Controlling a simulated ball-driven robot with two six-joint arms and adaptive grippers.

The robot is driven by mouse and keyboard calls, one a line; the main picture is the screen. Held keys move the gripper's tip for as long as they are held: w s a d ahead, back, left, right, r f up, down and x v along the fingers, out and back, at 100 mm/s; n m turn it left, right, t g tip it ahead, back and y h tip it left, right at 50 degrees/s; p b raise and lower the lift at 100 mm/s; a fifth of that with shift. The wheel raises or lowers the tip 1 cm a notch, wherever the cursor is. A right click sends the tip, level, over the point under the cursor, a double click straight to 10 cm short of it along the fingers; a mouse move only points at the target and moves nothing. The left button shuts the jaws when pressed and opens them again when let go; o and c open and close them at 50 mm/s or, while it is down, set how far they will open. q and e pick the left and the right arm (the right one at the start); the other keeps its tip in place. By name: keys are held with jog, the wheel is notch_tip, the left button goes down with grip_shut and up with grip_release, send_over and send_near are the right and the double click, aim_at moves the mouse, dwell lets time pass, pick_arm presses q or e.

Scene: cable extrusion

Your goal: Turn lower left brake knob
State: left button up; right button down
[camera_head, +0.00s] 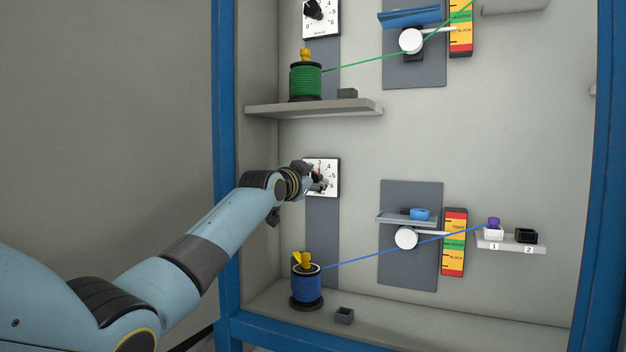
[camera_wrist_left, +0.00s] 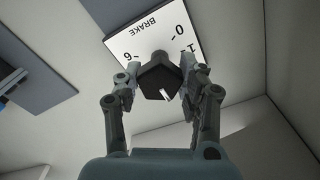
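The lower left brake dial is a white plate (camera_head: 332,172) with numbers, on a grey strip. It also shows in the left wrist view as a plate (camera_wrist_left: 128,44) marked BRAKE, seen upside down. Its black knob (camera_wrist_left: 158,76) has a white pointer mark. My left gripper (camera_head: 316,181) is at this dial and hides most of the knob in the head view. In the left wrist view the open left gripper (camera_wrist_left: 160,85) has one finger on each side of the knob. Firm contact cannot be told. My right gripper is not in view.
A blue cable spool (camera_head: 307,289) stands below the dial, its cable running right past a white roller (camera_head: 406,238) and a colored gauge (camera_head: 454,242). A shelf (camera_head: 313,107) with a green spool (camera_head: 306,80) is above my arm. Blue frame posts (camera_head: 225,130) border the cabinet.

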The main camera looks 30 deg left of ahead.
pick_arm(q)
jog(key=c, duration=0.5)
jog(key=n+p, duration=0.3)
jog(key=shift+r+n, duration=0.1)
jog(key=shift+n, duration=0.3)
jog(key=n+p, duration=0.2)
jog(key=n, duration=0.1)
jog(key=shift+a+n+p, duration=0.1)
jog(key=shift+n+p, duration=0.25)
jog(key=shift+n, duration=0.05)
jog(key=shift+f, duration=0.2)
jog(key=o, duration=1)
jog(key=shift+o, duration=0.2)
jog(key=shift+r, duration=0.1)
